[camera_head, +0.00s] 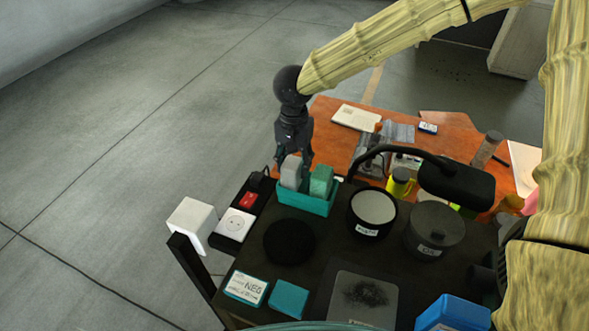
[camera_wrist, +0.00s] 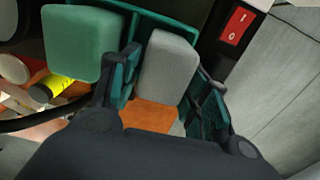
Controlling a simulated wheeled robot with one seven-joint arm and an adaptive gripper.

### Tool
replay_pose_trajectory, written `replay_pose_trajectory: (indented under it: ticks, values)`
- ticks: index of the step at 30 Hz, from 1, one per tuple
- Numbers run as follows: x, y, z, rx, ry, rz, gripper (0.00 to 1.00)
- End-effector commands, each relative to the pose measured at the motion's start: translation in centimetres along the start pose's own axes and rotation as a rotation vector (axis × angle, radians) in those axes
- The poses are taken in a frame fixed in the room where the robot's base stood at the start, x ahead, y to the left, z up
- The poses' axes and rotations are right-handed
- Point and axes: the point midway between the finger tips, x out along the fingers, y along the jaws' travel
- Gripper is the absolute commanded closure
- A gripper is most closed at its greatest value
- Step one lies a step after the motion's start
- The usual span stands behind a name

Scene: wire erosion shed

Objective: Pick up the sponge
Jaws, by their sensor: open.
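A teal tray (camera_head: 305,203) on the dark bench top holds two upright spongy blocks. One is a grey block (camera_head: 291,172) and the other a green block (camera_head: 321,180); which one is the sponge I cannot tell for sure. My gripper (camera_head: 296,150) points down over the tray, just at the grey block. In the wrist view my open fingers lie on either side of the grey block (camera_wrist: 167,66). The green block (camera_wrist: 79,43) is outside the left finger. Whether the fingers touch the grey block is unclear.
A power strip with a red switch (camera_head: 248,200) lies left of the tray. A round dark pad (camera_head: 289,241), a lidded pot (camera_head: 434,228) and an open round container (camera_head: 373,208) stand nearby. A black lamp (camera_head: 455,183) arches over the right side.

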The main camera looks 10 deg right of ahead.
Motion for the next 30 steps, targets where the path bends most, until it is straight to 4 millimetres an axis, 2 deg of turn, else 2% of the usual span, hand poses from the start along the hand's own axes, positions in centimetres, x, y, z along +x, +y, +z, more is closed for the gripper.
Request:
replay_pose_trajectory:
  ticks: [6,14,17,30]
  values:
    - [1.3,0.4,0.7,-0.002,0.006,-0.005,0.54]
    - [2.0,-0.1,0.1,-0.004,0.001,-0.002,0.54]
    - [2.0,-0.1,0.0,-0.003,0.000,-0.001,0.72]
    - [1.7,-0.1,0.0,-0.002,0.001,-0.002,0.72]
